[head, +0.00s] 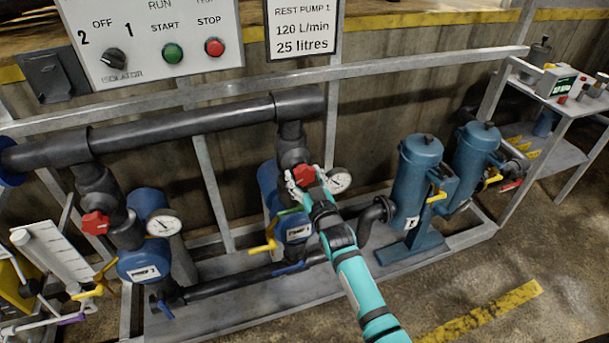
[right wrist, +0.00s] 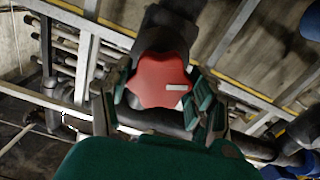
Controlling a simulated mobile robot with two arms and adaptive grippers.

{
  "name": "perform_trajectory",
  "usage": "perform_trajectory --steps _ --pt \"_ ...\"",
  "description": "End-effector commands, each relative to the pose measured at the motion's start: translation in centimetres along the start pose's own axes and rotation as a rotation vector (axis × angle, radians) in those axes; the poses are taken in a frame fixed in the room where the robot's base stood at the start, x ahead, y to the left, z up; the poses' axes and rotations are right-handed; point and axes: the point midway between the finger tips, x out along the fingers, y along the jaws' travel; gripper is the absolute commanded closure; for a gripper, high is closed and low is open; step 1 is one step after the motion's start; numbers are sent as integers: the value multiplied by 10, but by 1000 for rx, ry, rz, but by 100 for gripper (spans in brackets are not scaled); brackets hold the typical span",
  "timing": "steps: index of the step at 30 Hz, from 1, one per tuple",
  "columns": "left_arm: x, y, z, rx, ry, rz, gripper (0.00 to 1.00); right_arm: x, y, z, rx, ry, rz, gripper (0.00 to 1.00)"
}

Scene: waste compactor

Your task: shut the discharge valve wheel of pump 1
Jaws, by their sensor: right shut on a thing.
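The red valve wheel of pump 1 (head: 304,175) sits on the dark pipe above the blue pump 1 (head: 298,228). My right gripper (head: 300,186) is at this wheel, with its teal arm coming in from the lower right. In the right wrist view the red lobed wheel (right wrist: 155,78), with a pale mark on it, lies between the fingers of the right gripper (right wrist: 160,100), one finger on each side. The right gripper is shut on the wheel. My left gripper is not in view.
A second red wheel (head: 96,222) is on the left pump's pipe. A pressure gauge (head: 338,180) is close right of the gripper. A yellow-handled valve (head: 264,246) is lower left. Blue filter housings (head: 416,185) stand to the right. A grey rail (head: 400,66) crosses behind.

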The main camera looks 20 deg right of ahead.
Motion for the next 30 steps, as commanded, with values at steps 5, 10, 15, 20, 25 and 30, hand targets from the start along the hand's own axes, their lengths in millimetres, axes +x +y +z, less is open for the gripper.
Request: perform_trajectory --steps 5,10,15,20,25,30 --pt "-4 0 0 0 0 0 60 -2 -1 5 170 -11 -1 72" --pt "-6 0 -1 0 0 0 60 -2 -2 5 332 -12 0 72" --pt "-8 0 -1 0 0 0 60 -2 -2 5 494 -13 0 72" --pt "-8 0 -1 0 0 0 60 -2 -2 6 645 -14 1 72" --pt "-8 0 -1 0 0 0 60 -2 -2 6 808 -14 2 72" --pt "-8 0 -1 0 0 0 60 -2 -3 6 968 -14 3 72"
